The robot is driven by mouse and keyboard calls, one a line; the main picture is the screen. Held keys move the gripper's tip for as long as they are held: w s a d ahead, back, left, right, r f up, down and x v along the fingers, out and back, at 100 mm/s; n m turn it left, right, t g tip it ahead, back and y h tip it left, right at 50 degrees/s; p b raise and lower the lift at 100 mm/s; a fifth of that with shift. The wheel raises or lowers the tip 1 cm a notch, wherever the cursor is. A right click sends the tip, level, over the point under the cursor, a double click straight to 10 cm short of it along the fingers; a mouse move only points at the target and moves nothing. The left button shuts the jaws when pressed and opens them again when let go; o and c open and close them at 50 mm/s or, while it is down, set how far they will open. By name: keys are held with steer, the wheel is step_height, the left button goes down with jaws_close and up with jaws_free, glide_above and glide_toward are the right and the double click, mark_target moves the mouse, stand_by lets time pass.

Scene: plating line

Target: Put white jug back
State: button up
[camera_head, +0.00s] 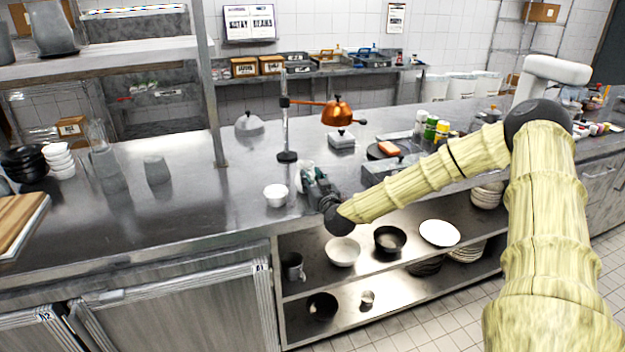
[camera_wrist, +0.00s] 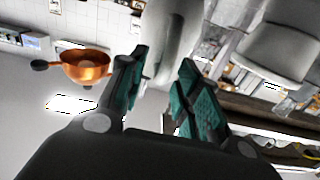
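In the wrist view, a smooth whitish form (camera_wrist: 178,35), probably the same jug, lies beyond and partly between the fingertips of my gripper (camera_wrist: 163,62). Its lower part narrows toward the gap. The teal-padded fingers stand apart, and I see no clear grip on it. Whether either pad touches it cannot be told.
Bowls and a white plate (camera_head: 439,232) fill the open shelf below. The left counter has clear room.

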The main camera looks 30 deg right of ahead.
steer(key=shift+r, duration=0.1)
steer(key=b+v, duration=0.2)
steer(key=v, duration=1)
steer(key=s+a+f+n+g+y, duration=0.1)
steer(key=s+a+f+g+y, duration=0.4)
steer(key=a+f, duration=0.55)
steer(key=s+a+f+n+g+y, duration=0.1)
steer(key=s+a+f+n+g, duration=0.15)
steer(key=s+a+f, duration=0.85)
steer(key=s+a+f+g, duration=0.2)
steer(key=s+f+g, duration=0.3)
steer(key=s+f, duration=0.3)
steer(key=s+a+f+m+g+h, duration=0.1)
steer(key=s+f+g, duration=0.4)
steer(key=s, duration=1.2)
step_height(320, 180, down, 5)
steer(key=shift+a+r+h, duration=0.2)
steer(key=shift+a+h, duration=0.1)
steer(key=shift+a, duration=0.2)
steer(key=shift+d, duration=0.1)
